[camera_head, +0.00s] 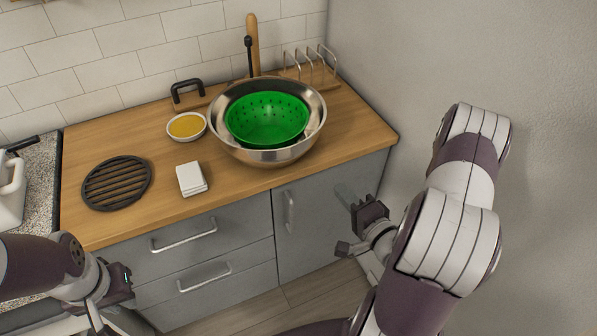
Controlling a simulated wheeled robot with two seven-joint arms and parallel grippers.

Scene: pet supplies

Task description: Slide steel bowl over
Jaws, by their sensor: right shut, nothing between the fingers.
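The steel bowl (318,113) is a wide, shiny metal bowl at the back right of the wooden counter (235,210). A green colander (268,118) with holes sits inside it and hides most of its inside. My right gripper (364,218) is shut and empty, low in front of the grey cabinet door, below the counter edge and apart from the bowl. My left gripper (118,287) is at the lower left, in front of the drawers and far from the bowl. Its fingers do not show clearly enough to tell their state.
A small white dish of yellow contents (187,126), a stack of white squares (191,179) and a black round trivet (117,183) lie left of the bowl. A wire rack (312,66) and a black handle (187,92) stand behind. A wall bounds the right side.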

